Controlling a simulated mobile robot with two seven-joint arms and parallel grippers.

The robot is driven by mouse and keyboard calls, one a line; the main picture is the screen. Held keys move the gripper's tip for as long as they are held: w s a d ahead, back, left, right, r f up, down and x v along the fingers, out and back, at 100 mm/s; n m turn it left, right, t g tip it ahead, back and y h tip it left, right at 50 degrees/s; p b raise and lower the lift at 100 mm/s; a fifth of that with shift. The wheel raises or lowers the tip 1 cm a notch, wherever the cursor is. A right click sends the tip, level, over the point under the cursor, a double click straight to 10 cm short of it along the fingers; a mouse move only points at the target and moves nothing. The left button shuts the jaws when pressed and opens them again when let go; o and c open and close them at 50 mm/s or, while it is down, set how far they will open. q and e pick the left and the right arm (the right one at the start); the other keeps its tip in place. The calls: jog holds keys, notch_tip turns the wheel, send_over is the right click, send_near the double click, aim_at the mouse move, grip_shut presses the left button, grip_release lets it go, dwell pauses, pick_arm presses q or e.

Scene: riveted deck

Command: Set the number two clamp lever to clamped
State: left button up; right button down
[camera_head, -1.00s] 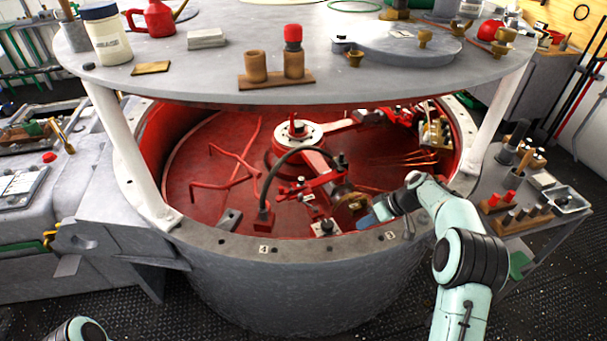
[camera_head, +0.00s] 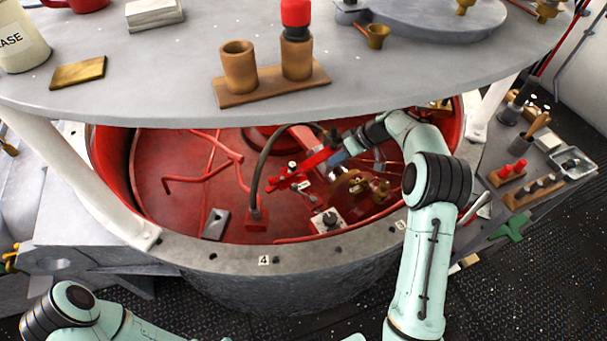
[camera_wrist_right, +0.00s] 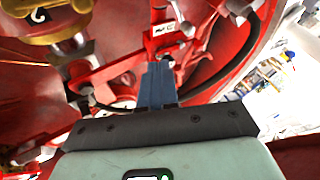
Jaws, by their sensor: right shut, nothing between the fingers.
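Inside the round red well (camera_head: 185,185), a red bar assembly (camera_head: 300,175) carries small white tags and dark fittings. I cannot tell which part is the number two clamp lever, and the tags are too small to read. My right gripper (camera_head: 338,158) reaches over the rim to the upper right end of this assembly. In the right wrist view its blue fingers (camera_wrist_right: 157,85) are shut and empty, with their tips just below a red bracket with a white tag (camera_wrist_right: 166,29). I cannot tell whether they touch it. My left gripper is out of view; only its arm shows at lower left.
The grey round table (camera_head: 150,75) overhangs the well. A black curved hose (camera_head: 265,165) arches beside the red bars. Brass fittings (camera_head: 380,189) sit right of them, under my right forearm. The grey rim (camera_head: 310,257) bears a tag reading 4 (camera_head: 264,261).

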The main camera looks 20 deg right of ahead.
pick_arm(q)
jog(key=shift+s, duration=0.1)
pick_arm(e)
jog(key=shift+s, duration=0.1)
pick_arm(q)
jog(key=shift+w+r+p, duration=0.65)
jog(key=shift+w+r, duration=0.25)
pick_arm(e)
jog(key=shift+w+a+f, duration=0.4)
jog(key=shift+a+f, duration=0.95)
jog(key=shift+a, duration=0.15)
jog(key=shift+w+a+f, duration=0.4)
jog(key=shift+a+f, duration=1)
jog(key=shift+a, duration=0.15)
jog(key=shift+w+a+f, duration=0.4)
jog(key=shift+a+f, duration=0.95)
jog(key=shift+a, duration=0.15)
